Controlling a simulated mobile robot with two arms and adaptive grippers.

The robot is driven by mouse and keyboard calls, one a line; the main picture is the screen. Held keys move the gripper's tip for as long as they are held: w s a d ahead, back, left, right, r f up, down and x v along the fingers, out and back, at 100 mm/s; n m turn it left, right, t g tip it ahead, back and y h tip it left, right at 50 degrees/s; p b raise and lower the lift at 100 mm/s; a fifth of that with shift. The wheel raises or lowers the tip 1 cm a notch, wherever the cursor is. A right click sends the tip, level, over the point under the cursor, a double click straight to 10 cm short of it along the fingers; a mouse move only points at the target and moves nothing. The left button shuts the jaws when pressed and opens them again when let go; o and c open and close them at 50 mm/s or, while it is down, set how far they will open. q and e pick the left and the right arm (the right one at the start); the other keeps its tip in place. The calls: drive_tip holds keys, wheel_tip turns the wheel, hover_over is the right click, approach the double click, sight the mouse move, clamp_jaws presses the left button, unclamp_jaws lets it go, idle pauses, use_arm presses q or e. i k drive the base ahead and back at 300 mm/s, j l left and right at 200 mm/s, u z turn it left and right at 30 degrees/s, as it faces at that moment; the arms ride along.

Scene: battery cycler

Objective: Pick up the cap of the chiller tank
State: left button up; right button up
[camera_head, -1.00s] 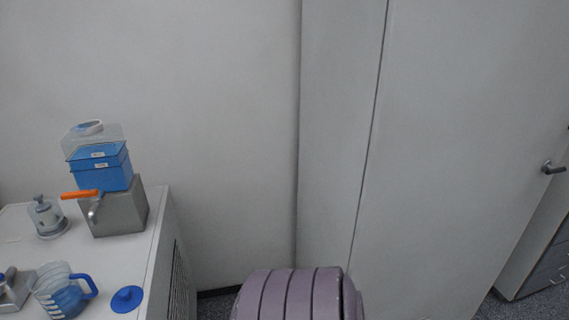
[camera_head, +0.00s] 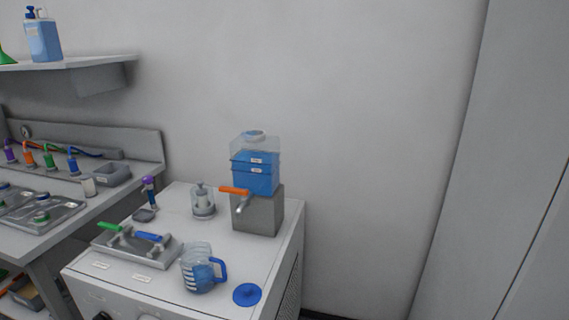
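A round blue cap (camera_head: 247,294) with a small knob lies flat on the white top of the chiller cabinet (camera_head: 222,254), near its front right corner. The chiller tank (camera_head: 255,170) is clear at the top and blue below, with an opening on top. It stands on a grey block (camera_head: 262,214) with an orange-handled tap (camera_head: 236,191). A clear jug (camera_head: 200,272) with a blue handle and blue liquid stands just left of the cap, apart from it. Neither of my grippers is in view.
A metal tray with green and blue handles (camera_head: 138,244) and a clear vessel (camera_head: 203,203) share the cabinet top. Right of the cabinet is plain wall.

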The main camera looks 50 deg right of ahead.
sight(248, 294)
drive_tip(key=z, duration=1.35)
